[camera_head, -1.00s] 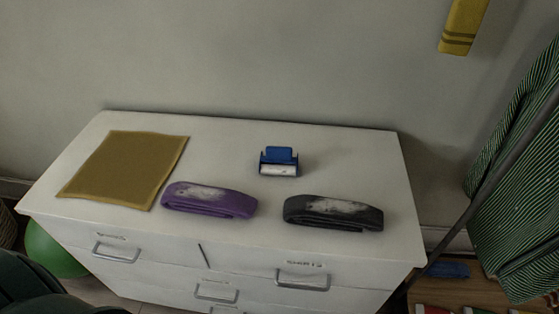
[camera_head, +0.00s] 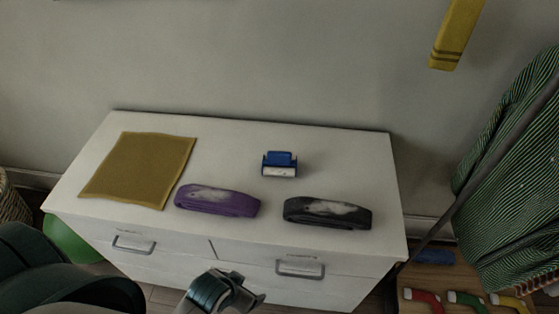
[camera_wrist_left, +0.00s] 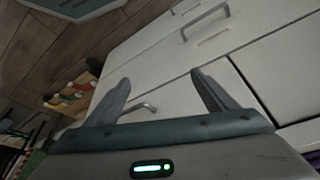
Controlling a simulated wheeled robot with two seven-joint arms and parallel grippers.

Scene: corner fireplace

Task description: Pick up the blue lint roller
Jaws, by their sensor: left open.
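The blue lint roller (camera_head: 279,159) lies on top of the white dresser (camera_head: 330,158), toward the back and a little right of the middle. It has a blue upper part and a white roll at its front. My left gripper (camera_head: 250,298) is in front of the dresser, below its top edge and well short of the lint roller. In the left wrist view my left gripper (camera_wrist_left: 165,95) is open and empty, with its two fingers apart in front of the drawer fronts (camera_wrist_left: 170,60). The lint roller is not visible there. My right gripper is not in view.
On the dresser, a purple rolled belt (camera_head: 216,201) and a black rolled belt (camera_head: 327,213) lie in front of the lint roller. A mustard cloth (camera_head: 138,170) lies at the left. Green striped fabric (camera_head: 515,190) hangs at the right. A wall stands behind.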

